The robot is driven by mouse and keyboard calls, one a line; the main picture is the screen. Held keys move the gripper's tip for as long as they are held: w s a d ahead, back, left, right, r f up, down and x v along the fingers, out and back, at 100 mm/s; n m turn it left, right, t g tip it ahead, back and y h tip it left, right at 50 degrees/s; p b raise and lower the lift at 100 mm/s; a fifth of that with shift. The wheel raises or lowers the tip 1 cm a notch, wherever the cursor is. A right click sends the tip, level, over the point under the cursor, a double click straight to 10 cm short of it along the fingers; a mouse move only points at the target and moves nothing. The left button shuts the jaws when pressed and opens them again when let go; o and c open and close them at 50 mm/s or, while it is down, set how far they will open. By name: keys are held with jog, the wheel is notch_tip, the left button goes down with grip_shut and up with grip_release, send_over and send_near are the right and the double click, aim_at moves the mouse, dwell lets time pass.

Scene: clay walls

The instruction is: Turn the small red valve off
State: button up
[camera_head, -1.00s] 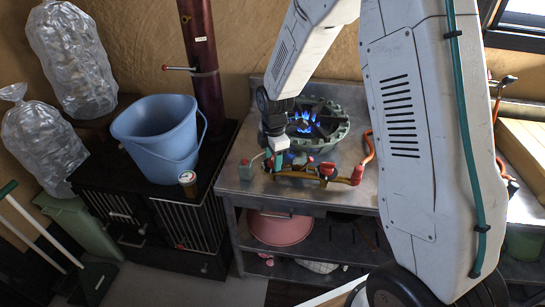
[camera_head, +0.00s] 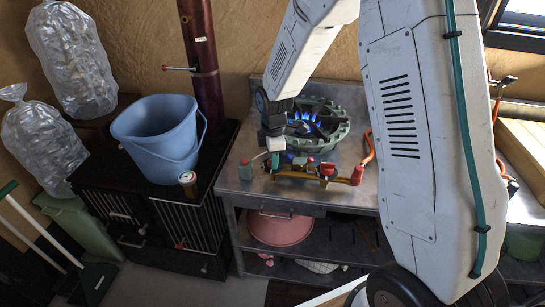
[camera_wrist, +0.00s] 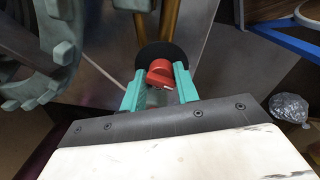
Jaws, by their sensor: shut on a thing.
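The small red valve (camera_wrist: 158,73) sits between the two teal fingertips in the wrist view, with a small pale mark on its edge. My gripper (camera_wrist: 160,88) is shut on it; the fingers hold it from both sides. In the head view my gripper (camera_head: 273,161) is at the left end of the brass pipe (camera_head: 310,174), and the held knob is mostly hidden there. Larger red fittings (camera_head: 327,168) sit farther right on the pipe. The green burner (camera_head: 322,120) behind shows blue flames.
A red-orange hose (camera_head: 369,150) rises at the pipe's right end. A blue bucket (camera_head: 158,130) and a small jar (camera_head: 188,178) stand on the black cabinet at left.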

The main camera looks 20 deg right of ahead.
jog(key=m, duration=0.4)
jog(key=shift+a+m, duration=0.1)
jog(key=shift+m, duration=0.2)
jog(key=m, duration=0.3)
jog(key=shift+m, duration=0.3)
jog(key=m, duration=0.4)
jog(key=shift+a+h, duration=0.1)
jog(key=shift+h, duration=0.2)
jog(key=shift+m+g, duration=0.3)
jog(key=shift+m, duration=1.2)
jog(key=o, duration=0.9)
jog(key=shift+a, duration=0.2)
jog(key=shift+d, duration=0.15)
jog(key=shift+r, duration=0.1)
